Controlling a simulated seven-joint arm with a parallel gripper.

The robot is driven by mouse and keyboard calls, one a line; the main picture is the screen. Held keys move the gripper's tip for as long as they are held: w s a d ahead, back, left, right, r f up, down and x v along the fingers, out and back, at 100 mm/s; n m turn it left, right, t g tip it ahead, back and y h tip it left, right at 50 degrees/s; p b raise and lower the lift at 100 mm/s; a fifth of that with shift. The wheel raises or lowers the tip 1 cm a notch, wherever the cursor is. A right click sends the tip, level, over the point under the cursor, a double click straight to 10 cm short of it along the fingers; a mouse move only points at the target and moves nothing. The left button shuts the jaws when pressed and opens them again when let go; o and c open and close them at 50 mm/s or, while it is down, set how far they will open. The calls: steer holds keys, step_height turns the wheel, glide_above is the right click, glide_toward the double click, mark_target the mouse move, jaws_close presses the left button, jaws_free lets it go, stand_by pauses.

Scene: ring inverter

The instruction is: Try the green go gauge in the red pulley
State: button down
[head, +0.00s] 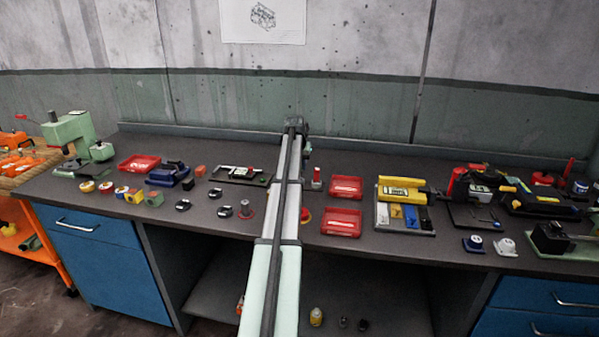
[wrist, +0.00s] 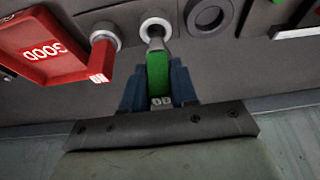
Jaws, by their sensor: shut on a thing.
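My gripper (wrist: 158,88) is shut on the green gauge (wrist: 157,72) in the wrist view. The gauge's grey tip points to a pale ring (wrist: 155,27) on the bench; I cannot tell whether it is inside or just above it. In the head view my arm hides the gripper and gauge. A red piece (head: 306,215), possibly the red pulley, shows partly behind my arm in the head view; its shape is unclear. A red-handled gauge (wrist: 102,55) stands in a similar ring beside the green one.
A red tray (wrist: 42,45) marked GOOD lies beside the red-handled gauge. A dark ring (wrist: 207,16) lies on the other side. In the head view, a second red tray (head: 341,222) and a yellow tool (head: 401,190) are to the right, and several small parts are to the left.

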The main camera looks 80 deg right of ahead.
steer(key=r, duration=0.6)
steer(key=shift+s+r, duration=0.15)
steer(key=shift+s, duration=0.05)
steer(key=s+a+f, duration=0.1)
steer(key=s+a, duration=0.1)
steer(key=a, duration=0.8)
steer(key=s+a, duration=0.2)
steer(key=a, duration=0.9)
steer(key=shift+d+f, duration=0.15)
steer(key=shift+f, duration=1.3)
steer(key=shift+d+f, duration=0.1)
steer(key=shift+f, duration=1.3)
steer(key=shift+f, duration=1.8)
stand_by(0.5)
